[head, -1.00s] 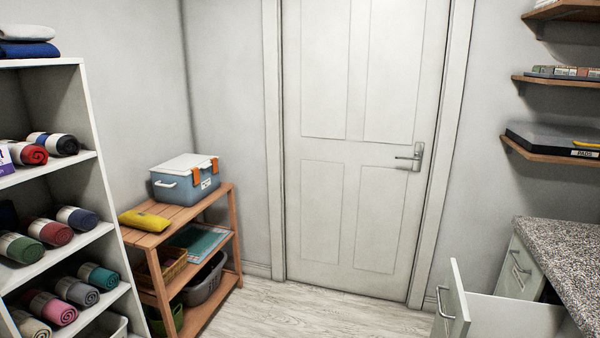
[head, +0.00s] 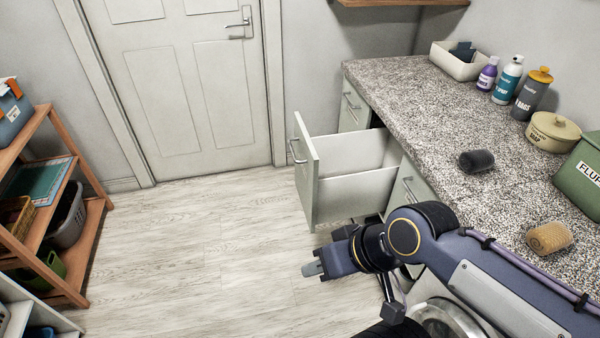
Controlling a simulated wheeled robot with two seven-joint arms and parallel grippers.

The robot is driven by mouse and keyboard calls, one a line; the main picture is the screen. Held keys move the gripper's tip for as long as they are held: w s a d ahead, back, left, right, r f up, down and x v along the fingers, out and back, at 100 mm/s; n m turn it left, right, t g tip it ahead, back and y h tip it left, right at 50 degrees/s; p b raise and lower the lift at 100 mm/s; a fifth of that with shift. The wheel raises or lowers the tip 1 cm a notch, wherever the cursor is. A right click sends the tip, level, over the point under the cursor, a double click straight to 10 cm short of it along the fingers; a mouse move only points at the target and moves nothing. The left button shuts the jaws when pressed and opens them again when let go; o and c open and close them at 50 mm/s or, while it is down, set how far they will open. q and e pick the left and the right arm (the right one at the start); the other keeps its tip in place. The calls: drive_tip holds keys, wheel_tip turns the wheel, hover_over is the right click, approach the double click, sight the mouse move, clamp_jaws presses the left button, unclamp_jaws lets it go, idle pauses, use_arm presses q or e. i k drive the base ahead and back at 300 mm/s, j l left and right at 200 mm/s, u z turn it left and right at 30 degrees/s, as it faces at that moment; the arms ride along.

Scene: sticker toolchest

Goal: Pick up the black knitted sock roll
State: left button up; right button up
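The black knitted sock roll (head: 476,161) lies on its side on the speckled countertop (head: 400,95), in the right half of the head view. My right gripper (head: 313,269) is over the floor in front of the open drawer, lower than the counter and well to the left of the sock roll. Its fingertips show as one grey stub, so I cannot tell whether they are apart. It is not touching the sock roll. My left gripper is out of view.
An open white drawer (head: 350,196) sticks out below the counter. A tan roll (head: 549,237) lies nearer on the counter.

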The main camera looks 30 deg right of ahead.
sight(474, 160)
drive_tip(key=z, duration=2.3)
drive_tip(key=i+j+u, duration=0.1)
drive_tip(key=i+j, duration=0.2)
drive_tip(key=i+j+u, duration=0.15)
drive_tip(key=i, duration=0.3)
drive_tip(key=i+j+u, duration=0.1)
drive_tip(key=i+j, duration=0.2)
drive_tip(key=i, duration=0.1)
